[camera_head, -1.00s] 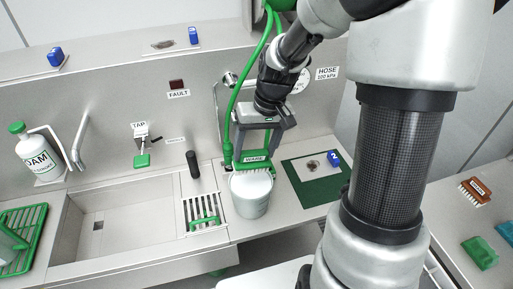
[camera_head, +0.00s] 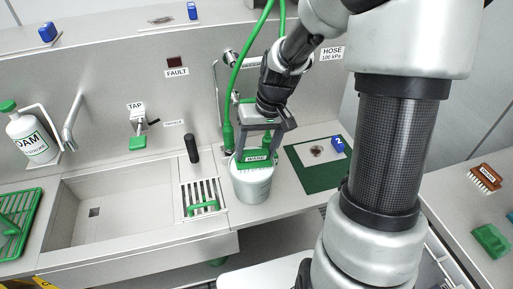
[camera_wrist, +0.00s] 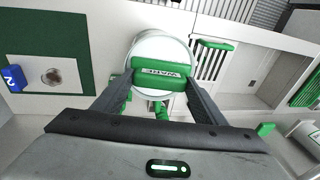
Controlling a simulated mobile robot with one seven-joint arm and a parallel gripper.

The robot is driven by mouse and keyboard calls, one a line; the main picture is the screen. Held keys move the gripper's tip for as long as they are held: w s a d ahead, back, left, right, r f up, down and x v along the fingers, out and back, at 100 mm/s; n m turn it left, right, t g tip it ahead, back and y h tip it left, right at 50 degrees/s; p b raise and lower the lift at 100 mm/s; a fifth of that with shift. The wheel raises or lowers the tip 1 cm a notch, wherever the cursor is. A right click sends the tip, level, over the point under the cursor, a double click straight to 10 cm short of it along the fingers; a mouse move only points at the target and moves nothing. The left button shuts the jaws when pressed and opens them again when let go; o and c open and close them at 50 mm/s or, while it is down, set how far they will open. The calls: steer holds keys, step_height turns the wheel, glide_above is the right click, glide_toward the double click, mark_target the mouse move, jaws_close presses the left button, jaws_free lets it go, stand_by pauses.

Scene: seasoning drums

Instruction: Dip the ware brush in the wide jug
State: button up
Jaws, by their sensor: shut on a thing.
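The ware brush (camera_head: 257,157), a green block labelled WARE, is held in my gripper (camera_head: 261,150) at the mouth of the wide jug (camera_head: 251,187). The jug is a pale round vessel standing upright on the counter. In the wrist view the brush (camera_wrist: 158,75) lies between my two fingers, within the outline of the jug's round rim (camera_wrist: 140,46). My gripper is shut on the brush. The bristles are mostly hidden, so I cannot tell how deep they are in the jug.
A drain grate (camera_head: 203,200) and a black handle (camera_head: 192,148) are left of the jug, beside the sink (camera_head: 120,215). A green mat (camera_head: 316,178) lies to the right. A green hose (camera_head: 233,85) hangs close behind my gripper. A brown brush (camera_head: 486,178) lies far right.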

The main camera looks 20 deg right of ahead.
mark_target(256, 151)
steer(key=shift+r, duration=0.1)
stand_by(0.3)
steer(key=shift+w+a+p+v, duration=0.1)
steer(key=shift+a+p+v, duration=0.1)
steer(key=shift+p+v, duration=0.8)
steer(key=shift+w+a+p+v, duration=0.15)
steer(key=shift+p+v, duration=0.55)
steer(key=shift+v, duration=0.45)
steer(key=shift+w+a+p+v, duration=0.1)
steer(key=shift+a+p+v, duration=0.1)
steer(key=shift+p+v, duration=0.8)
steer(key=shift+r, duration=0.2)
steer(key=v, duration=0.4)
steer(key=shift+w+a+p, duration=0.2)
steer(key=shift+a+p, duration=0.1)
steer(key=shift+a, duration=0.05)
